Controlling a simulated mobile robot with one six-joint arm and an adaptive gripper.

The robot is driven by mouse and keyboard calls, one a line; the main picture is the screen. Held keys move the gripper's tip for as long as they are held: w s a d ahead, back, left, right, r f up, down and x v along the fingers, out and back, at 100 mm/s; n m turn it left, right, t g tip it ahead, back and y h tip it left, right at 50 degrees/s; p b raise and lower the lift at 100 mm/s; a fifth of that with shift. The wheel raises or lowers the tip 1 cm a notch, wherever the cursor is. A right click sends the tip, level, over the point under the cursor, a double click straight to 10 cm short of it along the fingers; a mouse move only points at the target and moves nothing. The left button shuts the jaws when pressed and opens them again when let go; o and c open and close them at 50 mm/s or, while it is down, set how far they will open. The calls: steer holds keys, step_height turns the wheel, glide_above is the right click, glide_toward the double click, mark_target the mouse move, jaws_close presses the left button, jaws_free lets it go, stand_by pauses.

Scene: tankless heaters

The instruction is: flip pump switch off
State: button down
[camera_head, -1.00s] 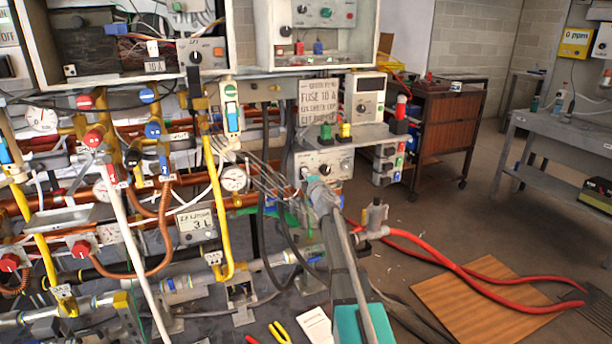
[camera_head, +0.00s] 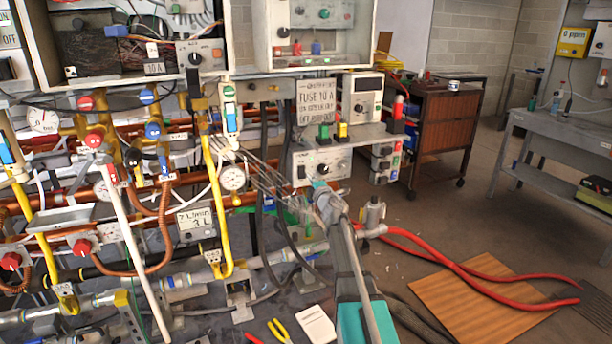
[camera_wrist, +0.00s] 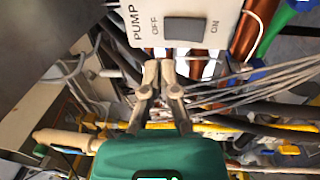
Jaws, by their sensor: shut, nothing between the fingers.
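In the wrist view, a white panel carries the labels PUMP, OFF and ON. A dark grey rocker, the pump switch (camera_wrist: 185,28), sits between OFF and ON; I cannot tell which side is pressed in. My gripper (camera_wrist: 160,66) has its two fingertips together just below the panel's edge in the picture, near the OFF end, with nothing between them. Contact with the panel cannot be told. In the head view, my gripper (camera_head: 322,188) is in front of the lower part of a grey control box (camera_head: 340,158) with a dark switch and knobs.
Thin grey cables (camera_wrist: 260,85) run close beside my fingers. A yellow pipe (camera_head: 213,190) and a gauge (camera_head: 232,177) stand left of the arm. A valve (camera_head: 372,215) with red hoses (camera_head: 440,255) lies to the right. Open floor (camera_head: 425,215) extends further right.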

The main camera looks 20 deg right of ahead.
steer(key=s, duration=0.7)
steer(key=shift+r+p, duration=0.35)
steer(key=shift+r, duration=0.1)
steer(key=s+a+f+m+g+h, duration=0.3)
steer(key=s+a+f+m+g, duration=0.1)
steer(key=s+f+m+g, duration=0.3)
steer(key=s+a+f+m+g+h, duration=0.2)
steer(key=s+a+f+m+g, duration=0.3)
steer(key=f+m, duration=0.4)
steer(key=s+a+f+m+g+y, duration=0.1)
steer(key=s+a+f+g+y, duration=0.1)
steer(key=s+a+g, duration=0.35)
steer(key=s+a+f+m+g+y, duration=0.1)
steer(key=s+a+f+g+y, duration=0.15)
steer(key=s+a, duration=0.6)
step_height(320, 180, up, 24)
steer(key=s+d+p, duration=0.1)
steer(key=s+p, duration=0.1)
steer(key=p, duration=2.2)
steer(key=shift+s+t+p, duration=0.15)
steer(key=shift+t+p, duration=0.15)
